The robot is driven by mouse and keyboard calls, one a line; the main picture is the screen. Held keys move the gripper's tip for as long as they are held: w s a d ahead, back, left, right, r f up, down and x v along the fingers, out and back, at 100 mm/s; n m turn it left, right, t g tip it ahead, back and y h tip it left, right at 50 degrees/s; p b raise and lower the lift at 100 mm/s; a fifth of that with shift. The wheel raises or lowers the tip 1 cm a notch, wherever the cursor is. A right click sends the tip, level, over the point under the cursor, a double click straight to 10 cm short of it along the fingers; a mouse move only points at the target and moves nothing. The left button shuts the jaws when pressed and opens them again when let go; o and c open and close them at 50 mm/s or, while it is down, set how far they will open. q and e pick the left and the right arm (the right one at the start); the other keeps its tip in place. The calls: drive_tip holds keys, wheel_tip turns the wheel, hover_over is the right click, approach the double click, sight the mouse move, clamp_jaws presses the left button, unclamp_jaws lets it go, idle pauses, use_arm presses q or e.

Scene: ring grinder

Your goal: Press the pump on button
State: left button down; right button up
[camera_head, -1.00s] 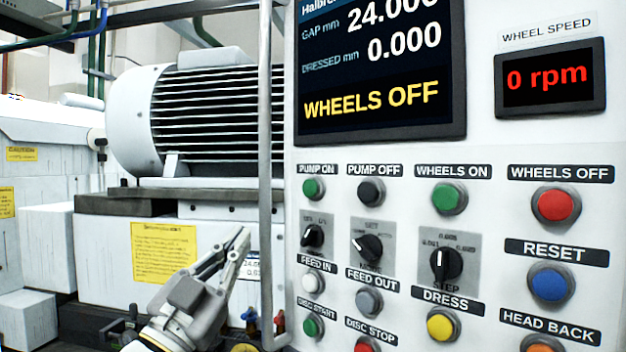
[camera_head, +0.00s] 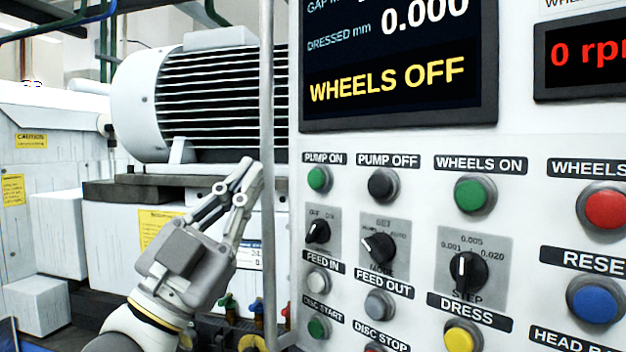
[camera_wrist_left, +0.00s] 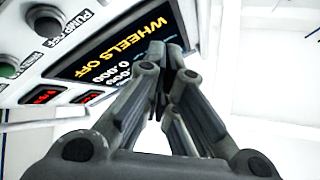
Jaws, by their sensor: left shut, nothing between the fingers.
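The green pump on button (camera_head: 319,179) sits at the upper left of the control panel (camera_head: 400,225), under its "PUMP ON" label. My left gripper (camera_head: 250,168) is shut and empty. In the head view its fingertips are left of the button, at about its height, and apart from it. The wrist view shows the closed fingers (camera_wrist_left: 165,60) over the panel's display. The pump on button cannot be made out there; the black pump off button (camera_wrist_left: 45,18) shows at the top left. My right gripper is not in view.
A vertical grey post (camera_head: 267,120) stands along the panel's left edge, beside my left fingertips. The pump off button (camera_head: 383,184) is just right of pump on. A selector knob (camera_head: 317,231) is below it. A large white motor (camera_head: 200,100) stands behind.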

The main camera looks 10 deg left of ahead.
sight(317, 179)
use_arm(q)
drive_tip(key=w+d, duration=0.4)
drive_tip(key=w, duration=0.2)
drive_tip(key=shift+d, duration=0.2)
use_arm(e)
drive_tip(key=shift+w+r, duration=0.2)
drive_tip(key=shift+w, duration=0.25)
use_arm(q)
drive_tip(key=shift+w, duration=0.1)
idle(0.8)
drive_tip(key=shift+w+d+p, duration=0.2)
drive_tip(key=shift+w+p, duration=0.05)
drive_tip(key=shift+p, duration=0.05)
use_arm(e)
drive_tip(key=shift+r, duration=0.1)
use_arm(q)
drive_tip(key=shift+w+d, duration=0.3)
drive_tip(key=shift+w, duration=0.15)
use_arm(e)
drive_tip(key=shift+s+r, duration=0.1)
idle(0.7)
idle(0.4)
use_arm(q)
drive_tip(key=shift+s+a, duration=0.5)
drive_tip(key=shift+s, duration=0.2)
